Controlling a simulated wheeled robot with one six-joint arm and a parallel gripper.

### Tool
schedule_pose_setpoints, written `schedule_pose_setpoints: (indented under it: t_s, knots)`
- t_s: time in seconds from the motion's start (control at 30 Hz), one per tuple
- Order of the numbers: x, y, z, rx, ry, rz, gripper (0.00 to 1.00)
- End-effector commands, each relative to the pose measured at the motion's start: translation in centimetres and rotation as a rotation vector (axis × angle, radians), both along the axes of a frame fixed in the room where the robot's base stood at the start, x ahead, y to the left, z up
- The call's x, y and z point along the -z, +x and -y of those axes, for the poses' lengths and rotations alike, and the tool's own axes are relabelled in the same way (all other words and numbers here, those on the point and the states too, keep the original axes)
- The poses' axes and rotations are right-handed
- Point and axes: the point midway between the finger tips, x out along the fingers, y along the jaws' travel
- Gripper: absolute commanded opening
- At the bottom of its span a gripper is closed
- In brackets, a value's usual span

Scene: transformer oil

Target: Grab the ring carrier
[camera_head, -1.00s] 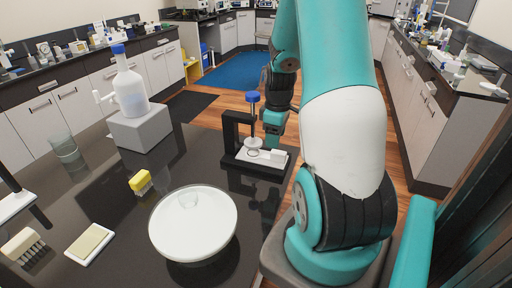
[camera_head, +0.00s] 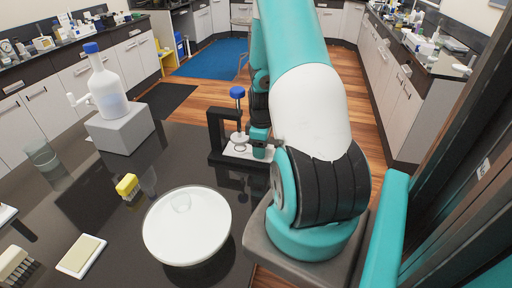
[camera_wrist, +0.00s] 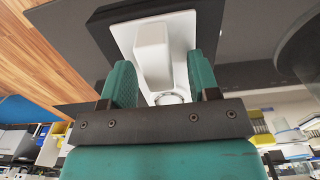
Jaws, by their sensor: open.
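The ring carrier appears to be the white block (camera_wrist: 152,50) with a small clear ring (camera_wrist: 169,98) at its near end, lying on the white plate of the black stand. In the wrist view my gripper (camera_wrist: 161,68) is open, with one teal finger on each side of the block; a gap shows on the right, and contact on the left is unclear. In the head view my gripper (camera_head: 259,146) is low at the right end of the black stand (camera_head: 216,130) and hides the block. A blue-knobbed screw (camera_head: 238,92) stands upright over the plate.
A blue-capped bottle (camera_head: 106,85) stands on a grey block at the left. The table is clear between the dish and the stand.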

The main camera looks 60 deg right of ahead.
Motion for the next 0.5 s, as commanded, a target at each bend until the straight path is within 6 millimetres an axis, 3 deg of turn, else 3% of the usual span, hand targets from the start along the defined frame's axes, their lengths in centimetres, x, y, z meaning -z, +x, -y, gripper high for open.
schedule_pose_setpoints:
  t_s: [0.23,0.47,0.5]
  knots:
    - [0.21,0.02,0.00,0.000,0.000,0.000,0.55]
    - [0.18,0.02,0.01,0.000,-0.001,0.000,0.02]
    - [0.18,0.02,0.01,0.000,-0.001,0.000,0.02]
